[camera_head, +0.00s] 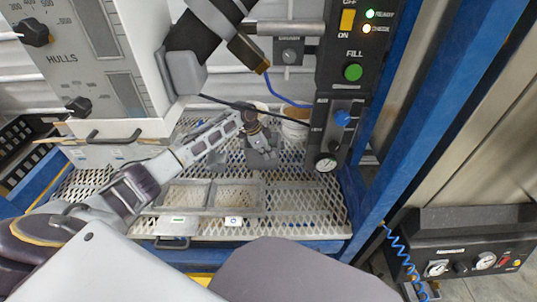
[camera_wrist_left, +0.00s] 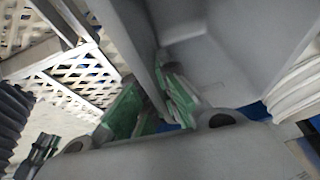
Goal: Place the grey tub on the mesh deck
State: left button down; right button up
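My left gripper (camera_head: 258,138) reaches over the mesh deck (camera_head: 300,200) from the left. In the left wrist view its green-padded fingers (camera_wrist_left: 155,105) are close together on either side of a wall of the grey tub (camera_wrist_left: 225,50), and appear to pinch it. In the head view a small grey shape (camera_head: 263,158) just below the gripper appears to be this tub, over the rear middle of the deck. I cannot tell whether its base touches the mesh. The deck's lattice (camera_wrist_left: 80,75) also shows in the left wrist view. My right gripper is not in view.
Two shallow rectangular trays (camera_head: 183,194) (camera_head: 238,195) sit side by side toward the deck's front, with small labels before them. A pale round container (camera_head: 295,125) stands behind the gripper. The control column (camera_head: 340,110) rises at right. The deck's right front is clear.

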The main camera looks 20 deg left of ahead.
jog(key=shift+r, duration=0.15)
pick_arm(q)
jog(key=c, duration=2.1)
grip_release()
jog(key=o, duration=0.5)
jog(key=shift+c, duration=0.2)
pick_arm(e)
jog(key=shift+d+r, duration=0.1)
